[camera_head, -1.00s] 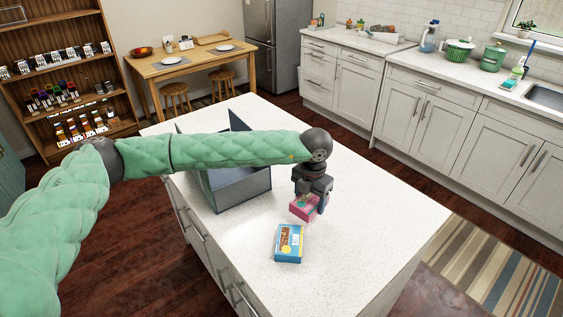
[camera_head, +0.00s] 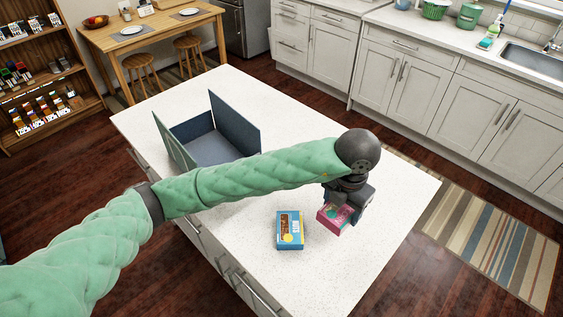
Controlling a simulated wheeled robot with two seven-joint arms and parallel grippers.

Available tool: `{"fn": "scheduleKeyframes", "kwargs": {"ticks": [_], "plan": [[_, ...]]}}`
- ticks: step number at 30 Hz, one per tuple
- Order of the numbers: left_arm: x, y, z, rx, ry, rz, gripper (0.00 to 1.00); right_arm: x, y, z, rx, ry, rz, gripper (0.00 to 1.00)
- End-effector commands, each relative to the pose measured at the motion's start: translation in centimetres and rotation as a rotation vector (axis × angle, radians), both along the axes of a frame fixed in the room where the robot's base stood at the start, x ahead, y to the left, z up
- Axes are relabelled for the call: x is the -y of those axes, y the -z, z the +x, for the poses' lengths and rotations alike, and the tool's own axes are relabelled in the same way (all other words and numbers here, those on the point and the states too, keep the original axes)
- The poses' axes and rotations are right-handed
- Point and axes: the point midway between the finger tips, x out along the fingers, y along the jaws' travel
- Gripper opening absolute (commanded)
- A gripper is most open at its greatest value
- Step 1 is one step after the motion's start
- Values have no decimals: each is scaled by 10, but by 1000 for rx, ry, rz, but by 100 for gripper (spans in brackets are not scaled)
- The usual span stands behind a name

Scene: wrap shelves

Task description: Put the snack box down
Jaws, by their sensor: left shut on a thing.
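My left gripper (camera_head: 344,200) reaches in from the left over the white island and points down. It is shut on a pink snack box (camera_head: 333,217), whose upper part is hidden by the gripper. The pink box is low over the worktop, right of a blue and yellow snack box (camera_head: 290,229) that lies on the surface. I cannot tell whether the pink box touches the worktop. My right gripper does not show.
An open grey-blue box (camera_head: 237,127) with raised flaps stands on the island (camera_head: 383,208), behind my left arm. The worktop in front and to the right is clear. Shelves (camera_head: 40,85) and a wooden table (camera_head: 150,32) stand beyond.

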Motion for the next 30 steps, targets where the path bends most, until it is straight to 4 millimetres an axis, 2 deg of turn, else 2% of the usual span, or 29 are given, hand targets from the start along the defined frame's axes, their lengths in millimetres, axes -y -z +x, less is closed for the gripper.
{"fn": "scheduleKeyframes", "kwargs": {"ticks": [5,15,21,25,30], "plan": [[-4,11,16,-1,-4,1,41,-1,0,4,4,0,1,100],[-16,49,78,-2,-3,1,41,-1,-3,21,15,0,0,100],[-22,66,106,-2,-1,1,41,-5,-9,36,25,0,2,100],[-24,70,114,-1,-1,0,41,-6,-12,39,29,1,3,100],[-24,80,114,-1,0,0,41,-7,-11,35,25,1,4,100]]}}
